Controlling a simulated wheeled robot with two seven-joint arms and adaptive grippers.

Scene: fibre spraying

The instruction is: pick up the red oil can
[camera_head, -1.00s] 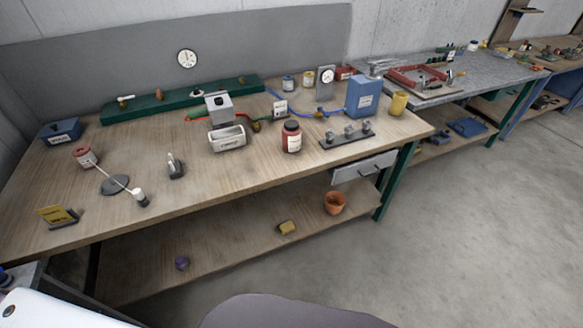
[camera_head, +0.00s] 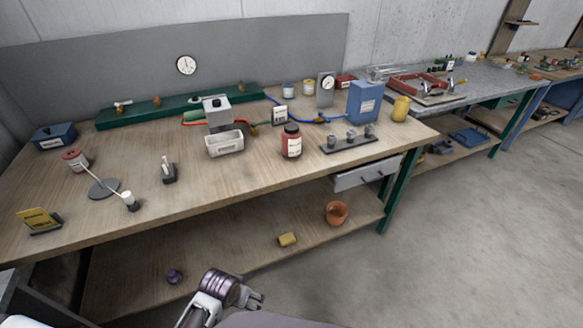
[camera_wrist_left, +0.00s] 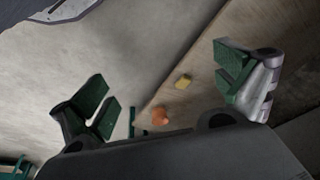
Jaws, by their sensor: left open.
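A red can with a dark cap and pale label (camera_head: 291,142) stands upright near the front middle of the workbench, right of a grey tray. A smaller red tin with a pale label (camera_head: 75,160) lies or leans at the bench's left. I cannot tell for certain which is the oil can. My left gripper (camera_head: 252,297) is below and in front of the bench, empty and well apart from both. In the left wrist view its green-padded fingers (camera_wrist_left: 168,90) are spread, with no red can between them. My right gripper is not in view.
An orange pot (camera_head: 336,212) and a yellow block (camera_head: 287,240) are on the lower shelf. Floor to the right is clear.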

